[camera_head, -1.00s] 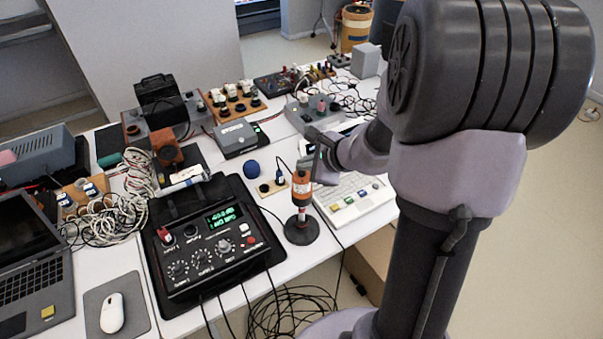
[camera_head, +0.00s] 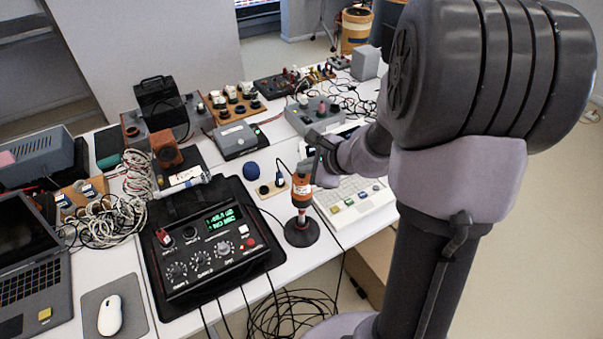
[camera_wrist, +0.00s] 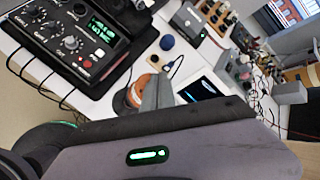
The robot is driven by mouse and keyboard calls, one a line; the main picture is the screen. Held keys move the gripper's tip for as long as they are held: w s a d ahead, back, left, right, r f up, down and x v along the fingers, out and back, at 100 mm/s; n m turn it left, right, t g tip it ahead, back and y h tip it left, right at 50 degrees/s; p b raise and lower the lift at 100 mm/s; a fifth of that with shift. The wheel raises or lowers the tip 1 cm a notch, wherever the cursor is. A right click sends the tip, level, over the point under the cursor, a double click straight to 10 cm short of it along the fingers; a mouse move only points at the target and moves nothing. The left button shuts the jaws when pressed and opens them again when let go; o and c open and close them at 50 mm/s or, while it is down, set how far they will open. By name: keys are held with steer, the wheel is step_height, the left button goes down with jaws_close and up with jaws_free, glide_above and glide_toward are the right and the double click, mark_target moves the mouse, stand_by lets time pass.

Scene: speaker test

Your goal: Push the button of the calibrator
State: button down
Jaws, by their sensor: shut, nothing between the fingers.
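The calibrator (camera_head: 302,188) is an orange cylinder with a white label, standing upright above a round black base (camera_head: 301,231) near the front edge of the table. My gripper (camera_head: 319,158) is shut with nothing in it, at the upper right side of the calibrator. I cannot tell whether it touches. In the wrist view the orange calibrator (camera_wrist: 136,92) is partly hidden behind my grey gripper fingers (camera_wrist: 155,93). I cannot make out its button.
A black meter (camera_head: 212,250) with knobs and a lit green display stands left of the calibrator. A white keyboard-like unit (camera_head: 358,203) lies to the right. Loose cables (camera_head: 290,310) hang at the front edge.

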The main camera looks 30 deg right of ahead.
mark_target(305, 176)
steer(key=shift+f, duration=0.15)
steer(key=shift+r+p, duration=0.6)
steer(key=shift+r, duration=0.4)
step_height(305, 176, up, 6)
steer(key=p, duration=0.4)
steer(key=shift+p, duration=0.3)
